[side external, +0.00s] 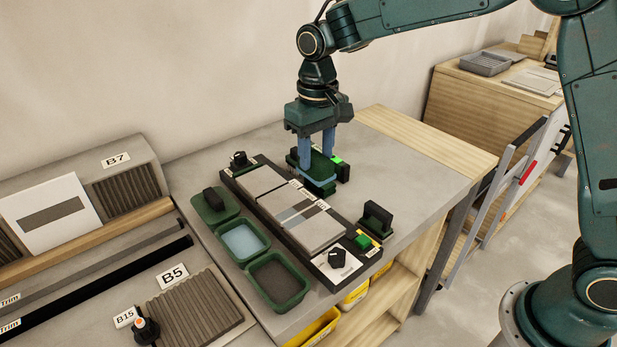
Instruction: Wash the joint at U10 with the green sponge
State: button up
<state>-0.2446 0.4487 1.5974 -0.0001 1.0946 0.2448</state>
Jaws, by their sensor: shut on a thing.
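My gripper (318,160) points down at the far end of the work fixture. Its two blue fingers are shut on a dark green block (322,168), which looks like the green sponge. The fingers partly hide the block, and I cannot tell whether it touches what is below. Grey tiles (300,222) lie in a row in a long black frame, with darker grey bands across the middle. Small white labels run along the frame's far edge, too small to read, so I cannot pick out U10.
Left of the frame stand a green tray with a black-handled tool (213,199), a tray of pale blue water (243,241) and a dark tray (277,282). A black block (376,218) stands at the right. A dial (337,258) and green button (362,241) are at the near end.

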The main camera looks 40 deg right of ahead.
jog(key=shift+f, duration=3.45)
jog(key=shift+f, duration=0.5)
jog(key=shift+a, duration=0.1)
jog(key=shift+a+r, duration=0.1)
jog(key=shift+a, duration=0.9)
jog(key=shift+a, duration=0.15)
jog(key=shift+a, duration=0.95)
jog(key=shift+d, duration=1.15)
